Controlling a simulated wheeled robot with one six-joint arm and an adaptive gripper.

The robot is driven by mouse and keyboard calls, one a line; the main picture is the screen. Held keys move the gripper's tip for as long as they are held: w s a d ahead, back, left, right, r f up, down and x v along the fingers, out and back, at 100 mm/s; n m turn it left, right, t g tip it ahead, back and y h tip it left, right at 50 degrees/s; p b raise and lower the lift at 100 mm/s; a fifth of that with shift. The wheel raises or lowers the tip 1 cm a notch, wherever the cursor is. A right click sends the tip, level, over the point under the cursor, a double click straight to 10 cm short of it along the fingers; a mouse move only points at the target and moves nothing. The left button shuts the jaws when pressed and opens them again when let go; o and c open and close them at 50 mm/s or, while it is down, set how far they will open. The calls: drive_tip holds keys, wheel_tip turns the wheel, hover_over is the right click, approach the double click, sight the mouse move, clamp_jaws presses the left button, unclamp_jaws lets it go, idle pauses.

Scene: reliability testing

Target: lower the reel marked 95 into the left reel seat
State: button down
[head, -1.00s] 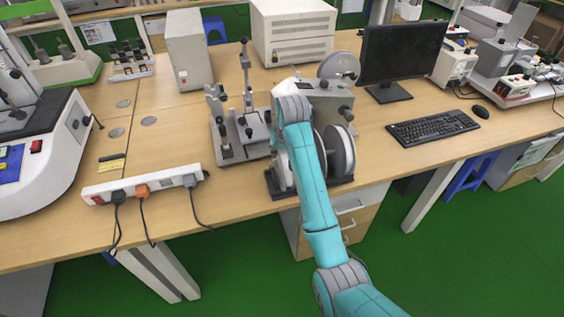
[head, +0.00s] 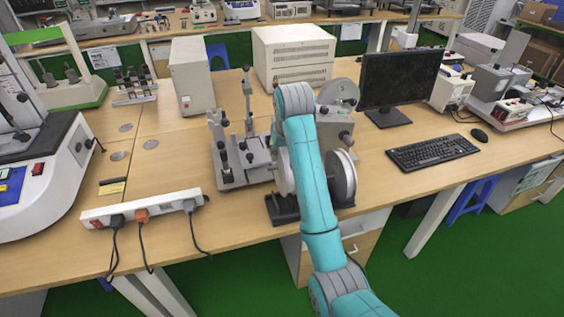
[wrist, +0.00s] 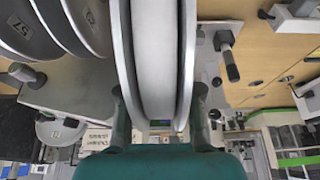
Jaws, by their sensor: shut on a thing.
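In the wrist view my gripper (wrist: 161,112) is shut on a large grey reel (wrist: 160,55), with one finger at each side of it. No number shows on this reel. In the head view the reel (head: 284,172) shows in part left of my arm, which hides my gripper. A dark reel stand (head: 284,210) is below it on the table's front edge; my arm hides most of its left seat. Another reel (head: 343,178) stands at the stand's right side. It seems to show at the wrist view's left (wrist: 28,38), with an upside-down mark I cannot read surely.
A grey fixture with upright posts (head: 238,160) stands left of the stand. A grey machine with a disc (head: 337,118) is behind it.

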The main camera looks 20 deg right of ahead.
drive_tip(key=shift+r, duration=0.3)
drive_tip(key=shift+f, duration=2.8)
